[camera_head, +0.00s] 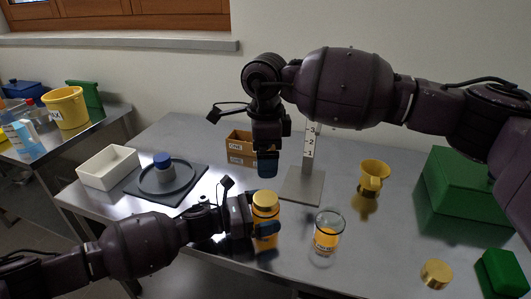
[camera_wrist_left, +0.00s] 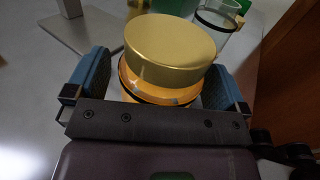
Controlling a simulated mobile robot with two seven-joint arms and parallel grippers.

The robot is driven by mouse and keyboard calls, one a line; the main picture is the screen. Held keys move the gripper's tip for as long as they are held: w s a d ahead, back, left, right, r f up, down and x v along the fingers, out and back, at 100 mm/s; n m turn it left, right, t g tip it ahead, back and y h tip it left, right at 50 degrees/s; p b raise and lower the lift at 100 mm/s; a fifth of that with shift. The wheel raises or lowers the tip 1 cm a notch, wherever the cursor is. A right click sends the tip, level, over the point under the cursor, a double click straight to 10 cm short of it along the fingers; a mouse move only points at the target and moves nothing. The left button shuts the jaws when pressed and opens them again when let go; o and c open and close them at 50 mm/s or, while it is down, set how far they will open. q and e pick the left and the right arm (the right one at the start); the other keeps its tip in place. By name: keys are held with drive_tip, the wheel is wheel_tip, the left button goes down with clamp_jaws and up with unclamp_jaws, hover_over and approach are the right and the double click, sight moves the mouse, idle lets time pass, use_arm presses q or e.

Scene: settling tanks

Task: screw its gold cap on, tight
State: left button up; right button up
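An orange jar (camera_head: 265,212) stands upright at the front middle of the steel table with a gold cap (camera_head: 265,198) on its top. In the left wrist view the gold cap (camera_wrist_left: 170,50) sits over the orange neck (camera_wrist_left: 150,88); whether it is tight cannot be told. My left gripper (camera_head: 262,228) has its blue fingers on either side of the jar below the cap, apparently closed on it. My right gripper (camera_head: 267,165) points down above and behind the jar, apart from the cap. Its fingers overlap, so their opening is hidden.
An open glass jar (camera_head: 328,234) with orange contents stands close right. A gold disc (camera_head: 437,273) lies front right. The numbered stand (camera_head: 304,186), gold cup (camera_head: 374,178) and green boxes (camera_head: 468,185) are behind and right. A white tray (camera_head: 108,168) and dark round plate (camera_head: 166,180) are left.

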use_arm(q)
drive_tip(key=v, duration=1.1)
drive_tip(key=shift+d, duration=0.1)
